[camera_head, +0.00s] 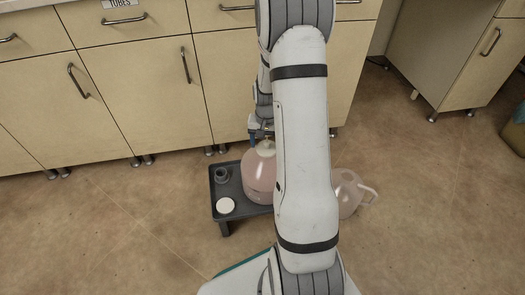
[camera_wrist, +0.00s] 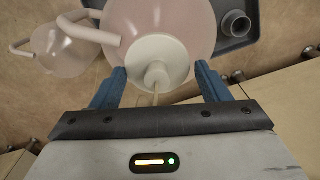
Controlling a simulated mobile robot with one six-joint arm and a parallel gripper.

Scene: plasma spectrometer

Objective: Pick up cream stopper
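The cream stopper (camera_wrist: 157,73) sits on top of a large pinkish see-through bottle (camera_wrist: 188,20) in the wrist view. The bottle also shows in the head view (camera_head: 259,172), standing on a low dark tray table. My gripper (camera_wrist: 159,78) is open, with one blue finger on each side of the stopper and visible gaps between the fingers and it. In the head view my gripper (camera_head: 262,134) is at the bottle's top, partly hidden by my arm, and the stopper (camera_head: 266,146) shows only slightly below it.
A pinkish jug with a handle (camera_head: 348,194) stands on the floor to the right. Cream cabinets (camera_head: 150,85) stand close behind. The floor at left is clear.

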